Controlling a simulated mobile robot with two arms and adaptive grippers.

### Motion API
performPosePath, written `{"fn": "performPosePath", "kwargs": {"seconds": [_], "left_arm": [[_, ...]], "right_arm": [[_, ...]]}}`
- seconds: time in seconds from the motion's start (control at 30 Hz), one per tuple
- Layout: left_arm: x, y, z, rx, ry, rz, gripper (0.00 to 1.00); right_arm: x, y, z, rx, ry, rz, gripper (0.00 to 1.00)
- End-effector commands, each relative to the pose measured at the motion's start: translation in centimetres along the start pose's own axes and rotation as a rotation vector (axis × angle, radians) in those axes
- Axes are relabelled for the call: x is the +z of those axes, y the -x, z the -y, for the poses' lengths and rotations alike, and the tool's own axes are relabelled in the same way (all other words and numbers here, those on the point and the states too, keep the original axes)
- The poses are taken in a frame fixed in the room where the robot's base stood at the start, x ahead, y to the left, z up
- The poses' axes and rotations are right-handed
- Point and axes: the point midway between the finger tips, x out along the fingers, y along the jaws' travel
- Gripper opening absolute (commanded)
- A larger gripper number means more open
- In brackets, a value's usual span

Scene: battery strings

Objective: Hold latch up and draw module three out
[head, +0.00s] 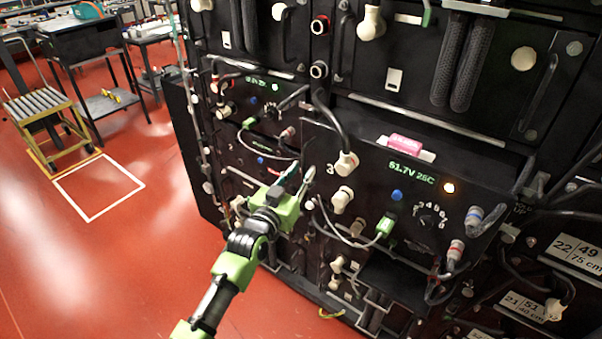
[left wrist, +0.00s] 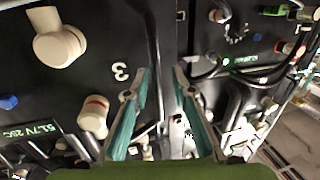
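Module three (head: 362,172) is a black front panel in the rack, marked with a white 3. It carries a green-lit display (head: 412,172), a lit amber lamp, a blue button and a dial. It sits in the rack, tilted in the view. My left gripper (head: 297,183) is at the panel's left edge, near the 3. In the left wrist view its teal-padded fingers (left wrist: 160,84) are apart, with no object clearly held between them. The module's face (left wrist: 95,75) fills that view's left side. I cannot make out which part is the latch. My right gripper is out of view.
Cream plugs (head: 346,164) and cables stick out of the module's face, with a green connector (head: 385,226) on a grey cable. A pink tag (head: 405,142) sits above the display. A yellow-framed roller cart (head: 45,125) stands left by a white floor outline; red floor there is clear.

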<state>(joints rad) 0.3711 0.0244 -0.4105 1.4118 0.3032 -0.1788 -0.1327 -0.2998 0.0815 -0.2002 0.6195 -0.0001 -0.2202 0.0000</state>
Motion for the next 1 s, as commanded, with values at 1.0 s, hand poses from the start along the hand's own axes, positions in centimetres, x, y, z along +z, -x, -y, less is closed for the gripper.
{"fn": "performPosePath", "kwargs": {"seconds": [1.0], "left_arm": [[0.0,12.3,0.2,-0.002,0.001,0.0,0.24]], "right_arm": [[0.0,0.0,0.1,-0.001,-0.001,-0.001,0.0]]}}
